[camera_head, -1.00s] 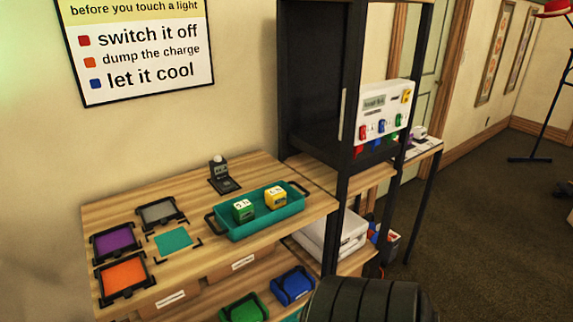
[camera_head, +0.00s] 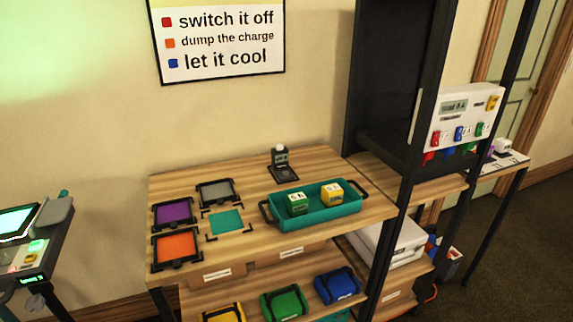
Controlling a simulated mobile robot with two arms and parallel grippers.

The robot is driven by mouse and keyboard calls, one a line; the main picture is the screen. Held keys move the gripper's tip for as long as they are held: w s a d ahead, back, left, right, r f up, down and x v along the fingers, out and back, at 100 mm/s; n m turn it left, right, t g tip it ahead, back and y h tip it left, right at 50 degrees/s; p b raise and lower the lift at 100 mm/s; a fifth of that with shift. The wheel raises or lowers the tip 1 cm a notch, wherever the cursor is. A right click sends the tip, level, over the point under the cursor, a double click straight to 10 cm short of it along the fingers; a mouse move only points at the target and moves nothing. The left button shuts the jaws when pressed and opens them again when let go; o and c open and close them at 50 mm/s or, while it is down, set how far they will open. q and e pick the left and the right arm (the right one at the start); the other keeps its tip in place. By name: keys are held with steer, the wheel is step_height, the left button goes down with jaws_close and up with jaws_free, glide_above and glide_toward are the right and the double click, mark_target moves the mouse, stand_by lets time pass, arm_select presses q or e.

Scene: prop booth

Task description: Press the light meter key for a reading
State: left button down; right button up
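The light meter appears to be the small dark upright device with a pale dome (camera_head: 281,158), standing on a dark base near the back edge of the wooden table (camera_head: 335,235). It has a small lit-looking face. Its key is too small to make out. Neither of my grippers is in view.
A teal tray (camera_head: 267,213) with a green and a yellow block stands in front of the device. Grey, purple and orange framed pads (camera_head: 174,212) lie left. A dark open cabinet (camera_head: 393,90) rises right. A console with lit screens (camera_head: 22,222) stands far left.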

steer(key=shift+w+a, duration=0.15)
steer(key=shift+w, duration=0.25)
